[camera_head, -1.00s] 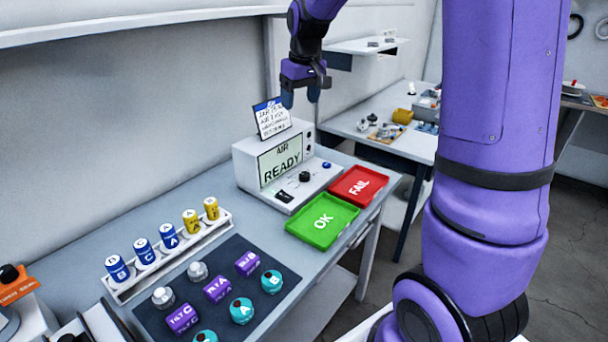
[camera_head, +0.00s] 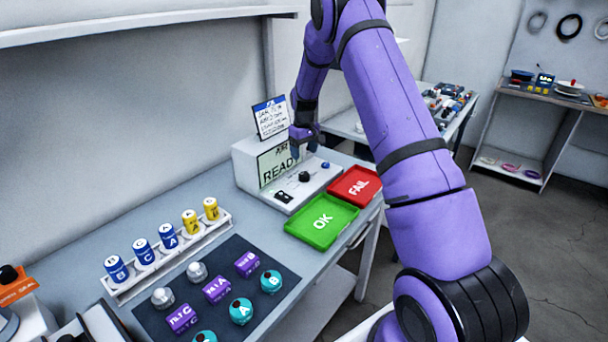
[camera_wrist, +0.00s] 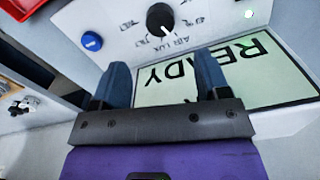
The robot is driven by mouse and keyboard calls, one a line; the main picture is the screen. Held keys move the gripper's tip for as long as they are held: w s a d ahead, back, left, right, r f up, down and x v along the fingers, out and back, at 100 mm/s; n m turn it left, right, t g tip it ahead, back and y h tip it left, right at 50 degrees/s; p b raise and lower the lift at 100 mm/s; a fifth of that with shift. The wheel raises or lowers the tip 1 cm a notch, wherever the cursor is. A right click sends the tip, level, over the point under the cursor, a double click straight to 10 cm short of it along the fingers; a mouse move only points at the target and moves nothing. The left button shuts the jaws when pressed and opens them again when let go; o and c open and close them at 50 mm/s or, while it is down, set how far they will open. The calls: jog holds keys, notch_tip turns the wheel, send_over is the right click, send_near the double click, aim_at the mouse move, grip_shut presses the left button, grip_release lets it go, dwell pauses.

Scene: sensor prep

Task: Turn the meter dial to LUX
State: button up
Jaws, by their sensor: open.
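The meter (camera_head: 246,170) is a white box on the bench with a lit screen; "READY" shows on it, with the word above partly covered by my gripper in the head view. Its black dial (camera_head: 304,176) sits on the front panel; in the wrist view the dial (camera_wrist: 160,17) has a white pointer mark facing the screen side, near the printed "AIR" and "LUX" labels. My gripper (camera_head: 302,150) is above the meter, pointing down. In the wrist view my gripper (camera_wrist: 160,66) is open and empty, its fingers over the screen and apart from the dial.
A blue button (camera_wrist: 92,41) is beside the dial. A note card (camera_head: 271,118) stands on the meter behind my gripper. The green OK tray (camera_head: 297,232) and red FAIL tray (camera_head: 338,195) lie in front. A battery rack (camera_head: 150,277) and dark mat (camera_head: 225,262) are left.

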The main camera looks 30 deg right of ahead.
aim_at(304, 174)
notch_tip(304, 174, down, 10)
jog(key=shift+r, duration=0.15)
dwell(0.4)
jog(key=c, duration=0.9)
